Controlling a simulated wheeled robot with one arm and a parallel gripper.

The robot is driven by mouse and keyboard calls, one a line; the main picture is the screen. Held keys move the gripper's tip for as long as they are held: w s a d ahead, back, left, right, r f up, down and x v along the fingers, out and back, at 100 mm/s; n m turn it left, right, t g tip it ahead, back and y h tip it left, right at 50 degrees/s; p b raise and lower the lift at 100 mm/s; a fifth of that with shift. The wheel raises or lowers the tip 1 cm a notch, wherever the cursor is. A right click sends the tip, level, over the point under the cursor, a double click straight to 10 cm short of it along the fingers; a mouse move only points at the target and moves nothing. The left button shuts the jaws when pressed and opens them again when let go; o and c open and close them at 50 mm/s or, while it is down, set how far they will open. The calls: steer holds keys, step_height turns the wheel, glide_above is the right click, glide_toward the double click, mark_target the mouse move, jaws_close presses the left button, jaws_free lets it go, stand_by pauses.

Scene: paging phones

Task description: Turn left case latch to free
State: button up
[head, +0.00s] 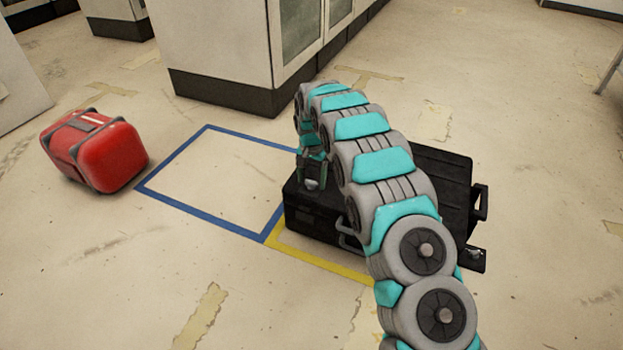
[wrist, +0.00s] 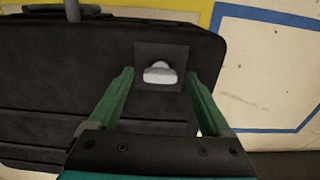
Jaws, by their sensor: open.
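The black case (head: 310,215) stands on the floor, partly hidden behind my arm in the head view. It fills the left of the wrist view (wrist: 60,80). Its left latch (wrist: 160,73) is a small pale knob on a dark square plate, and shows in the head view (head: 312,184) under my gripper. My gripper (wrist: 160,78) is open, its green fingers on either side of the latch, apart from it. In the head view my gripper (head: 313,172) points down over the case's left end. Whether the fingertips touch the plate I cannot tell.
A blue taped square (head: 190,215) on the floor left of the case is empty. Yellow tape (head: 320,262) runs along the case's front. A red case (head: 95,150) lies at the left. A white cabinet (head: 220,45) stands behind. A silver handle (head: 348,235) sticks out in front.

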mark_target(311, 181)
step_height(311, 181, up, 7)
steer(key=shift+r, duration=0.4)
stand_by(0.5)
